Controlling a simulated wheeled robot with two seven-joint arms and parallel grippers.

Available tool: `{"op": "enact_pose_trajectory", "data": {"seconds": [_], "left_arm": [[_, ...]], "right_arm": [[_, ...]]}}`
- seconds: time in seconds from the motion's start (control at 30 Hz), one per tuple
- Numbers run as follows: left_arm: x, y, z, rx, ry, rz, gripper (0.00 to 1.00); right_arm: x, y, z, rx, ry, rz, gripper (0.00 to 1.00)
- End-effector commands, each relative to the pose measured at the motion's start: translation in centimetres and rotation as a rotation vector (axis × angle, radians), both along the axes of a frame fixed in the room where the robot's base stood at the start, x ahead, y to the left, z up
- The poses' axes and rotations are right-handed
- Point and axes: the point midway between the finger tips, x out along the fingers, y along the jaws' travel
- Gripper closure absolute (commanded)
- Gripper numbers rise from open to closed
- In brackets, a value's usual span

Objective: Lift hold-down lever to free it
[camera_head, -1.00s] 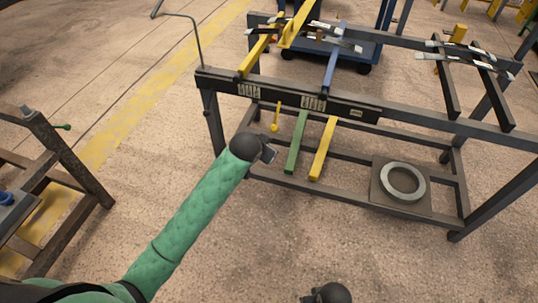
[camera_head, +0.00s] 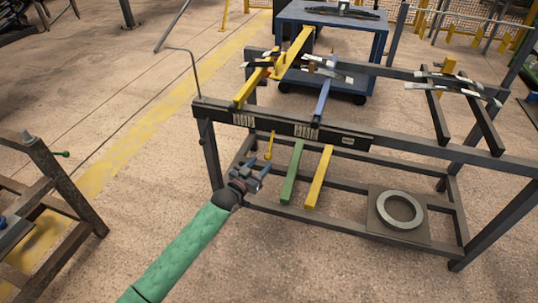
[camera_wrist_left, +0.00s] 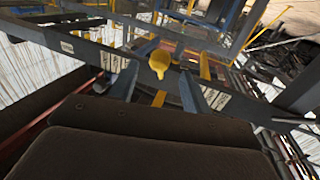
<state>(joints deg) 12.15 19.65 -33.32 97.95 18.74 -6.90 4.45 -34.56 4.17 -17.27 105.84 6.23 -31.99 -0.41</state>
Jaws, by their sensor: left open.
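The hold-down lever is a small yellow lever (camera_head: 269,147) with a round knob at its lower end, hanging below the rack's dark front beam (camera_head: 330,136). My left gripper (camera_head: 258,168) is open, just below and left of the knob in the head view, and points toward it. In the left wrist view the yellow knob (camera_wrist_left: 159,62) shows between the two open fingers (camera_wrist_left: 158,76), beyond or near their tips; I cannot tell whether they touch it. My right gripper is out of view.
A green bar (camera_head: 292,174) and a yellow bar (camera_head: 319,178) stick out right of the lever. The rack's lower frame holds a plate with a grey ring (camera_head: 384,215). A thin bent rod (camera_head: 194,72) rises at the rack's left corner.

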Motion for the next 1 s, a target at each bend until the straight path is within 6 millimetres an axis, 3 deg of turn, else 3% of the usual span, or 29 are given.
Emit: {"op": "enact_pose_trajectory", "data": {"seconds": [0.5, 0.9, 1.0], "left_arm": [[5.5, -3.7, 0.0, 0.002, 0.001, 0.000, 0.52], [6.0, -4.1, 0.0, 0.002, 0.002, 0.000, 0.52], [6.0, -4.0, 0.0, 0.002, 0.002, 0.000, 0.70]], "right_arm": [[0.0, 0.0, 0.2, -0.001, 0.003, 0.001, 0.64], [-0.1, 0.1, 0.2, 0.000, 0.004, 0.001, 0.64], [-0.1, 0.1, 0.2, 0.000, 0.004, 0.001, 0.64]]}}
